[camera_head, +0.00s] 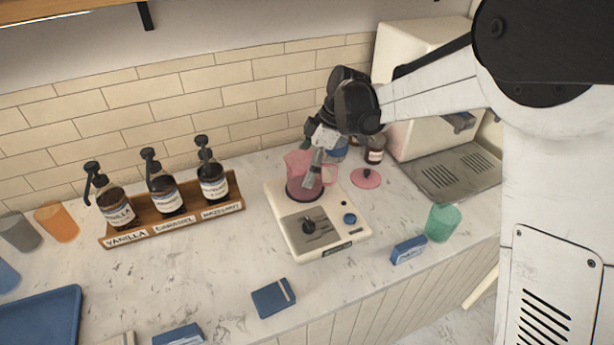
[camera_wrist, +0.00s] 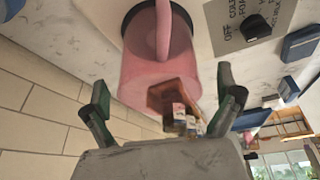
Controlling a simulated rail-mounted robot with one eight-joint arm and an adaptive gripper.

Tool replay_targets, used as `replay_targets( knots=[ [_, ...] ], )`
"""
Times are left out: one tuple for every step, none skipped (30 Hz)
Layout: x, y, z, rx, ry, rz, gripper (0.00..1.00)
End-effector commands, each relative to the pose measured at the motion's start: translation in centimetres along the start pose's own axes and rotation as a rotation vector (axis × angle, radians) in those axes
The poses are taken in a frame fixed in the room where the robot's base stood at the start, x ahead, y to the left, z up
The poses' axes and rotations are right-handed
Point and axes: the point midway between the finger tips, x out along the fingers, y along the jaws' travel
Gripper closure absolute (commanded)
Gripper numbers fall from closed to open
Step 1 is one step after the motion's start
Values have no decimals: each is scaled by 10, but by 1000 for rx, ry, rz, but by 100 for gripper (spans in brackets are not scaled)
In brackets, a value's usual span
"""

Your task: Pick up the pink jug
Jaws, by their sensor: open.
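The pink jug (camera_head: 298,172) is see-through and stands upright on the round dark pad of a white appliance (camera_head: 337,232) with a knob. Its handle is on the right in the head view. In the wrist view the jug (camera_wrist: 150,78) fills the upper middle, with its handle (camera_wrist: 163,30) at the top. My gripper (camera_head: 314,168) is at the jug's upper part and overlaps it in the head view. In the wrist view my gripper (camera_wrist: 165,98) is open, its two green-and-black fingers spread to either side of the jug's lower edge. I cannot tell whether either finger touches it.
A pink lid (camera_head: 366,178) lies right of the jug, near jars (camera_head: 374,150) and the coffee machine (camera_head: 420,60). A wooden rack (camera_head: 176,222) of syrup bottles stands left. A green cup (camera_head: 442,222) and blue boxes (camera_head: 273,297) are nearer the front. Counter between rack and appliance is clear.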

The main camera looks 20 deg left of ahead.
Motion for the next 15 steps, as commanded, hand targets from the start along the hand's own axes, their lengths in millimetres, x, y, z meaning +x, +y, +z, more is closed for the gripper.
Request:
replay_targets(
  knots=[
    [7,0,2,0,0,0,2],
    [11,0,3,0,0,0,2],
    [16,0,2,-1,0,0,2],
    [20,0,2,-1,0,0,2],
    [23,0,2,-1,0,0,2],
    [26,0,2,0,0,0,2],
    [28,0,2,0,0,0,2],
    [29,0,2,0,0,0,2],
    [30,0,3,1,0,0,2],
    [31,0,3,1,0,0,2],
    [31,0,3,1,0,0,2],
    [31,0,3,1,0,0,2],
    [31,0,3,1,0,0,2],
    [31,0,3,1,0,0,2],
    [31,0,3,1,0,0,2]
  ],
)
